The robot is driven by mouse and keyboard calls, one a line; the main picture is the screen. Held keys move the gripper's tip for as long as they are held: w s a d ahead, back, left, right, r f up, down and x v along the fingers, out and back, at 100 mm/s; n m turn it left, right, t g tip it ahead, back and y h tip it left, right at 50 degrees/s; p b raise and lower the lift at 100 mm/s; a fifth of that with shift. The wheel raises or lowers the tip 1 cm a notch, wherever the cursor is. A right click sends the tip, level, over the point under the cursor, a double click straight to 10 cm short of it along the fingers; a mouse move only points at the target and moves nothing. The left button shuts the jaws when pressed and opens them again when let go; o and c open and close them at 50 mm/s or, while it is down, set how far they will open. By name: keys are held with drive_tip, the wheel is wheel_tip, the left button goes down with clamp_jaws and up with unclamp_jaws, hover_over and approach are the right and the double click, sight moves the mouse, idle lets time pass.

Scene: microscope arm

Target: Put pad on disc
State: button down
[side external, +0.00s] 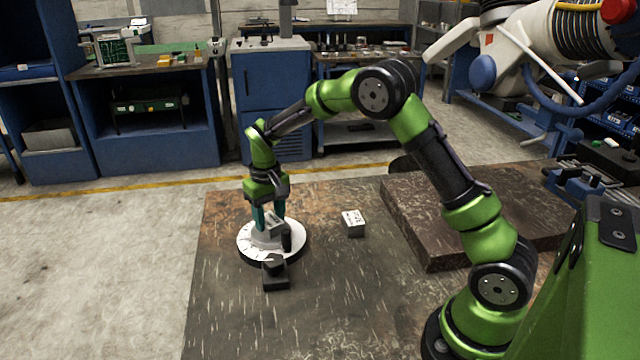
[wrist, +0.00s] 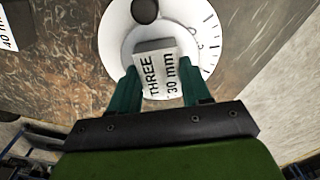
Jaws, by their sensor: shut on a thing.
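The pad is a small grey block with a white face marked "THREE 30 mm" (wrist: 162,75). My gripper (wrist: 166,92) is shut on it, with one teal finger on each side. The disc (side external: 250,245) is a round white plate with dark tick marks near its rim. In the side view my gripper (side external: 269,222) points down over the disc, with the pad low between the fingers, over or on the disc. The disc also shows behind the pad in the wrist view (wrist: 112,38). I cannot tell whether the pad touches it.
A black post (side external: 286,241) stands at the disc's right side. Another marked block (side external: 353,222) lies on the table to the right. A raised brown slab (side external: 470,215) lies farther right. The table's front left is clear.

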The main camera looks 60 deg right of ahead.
drive_tip(key=shift+f, duration=0.15)
drive_tip(key=c, duration=0.5)
unclamp_jaws()
